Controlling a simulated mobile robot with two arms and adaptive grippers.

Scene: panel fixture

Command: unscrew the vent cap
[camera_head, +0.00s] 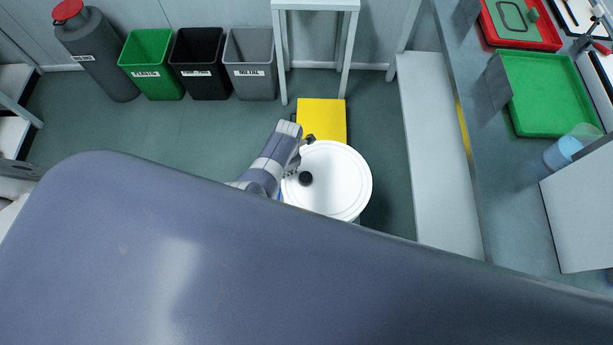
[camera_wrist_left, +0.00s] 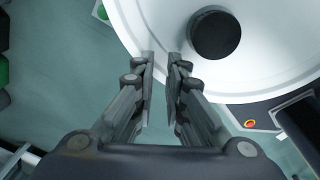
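The vent cap (camera_head: 305,178) is a small black round knob on the left part of a white round lid (camera_head: 340,180). In the left wrist view the cap (camera_wrist_left: 214,33) stands ahead of my fingers and to their right, with the lid (camera_wrist_left: 285,50) around it. My left gripper (camera_head: 291,172) is beside the cap near the lid's left edge, partly hidden by my arm. In the wrist view its fingertips (camera_wrist_left: 161,60) are apart by a narrow gap, with nothing between them, and do not touch the cap. My right gripper is not in view.
A yellow box (camera_head: 322,118) lies behind the lid. Green, black and grey bins (camera_head: 250,62) stand at the back left. A workbench with a green tray (camera_head: 548,95) is at the right. In the wrist view a dark panel with a red button (camera_wrist_left: 249,124) sits by the lid.

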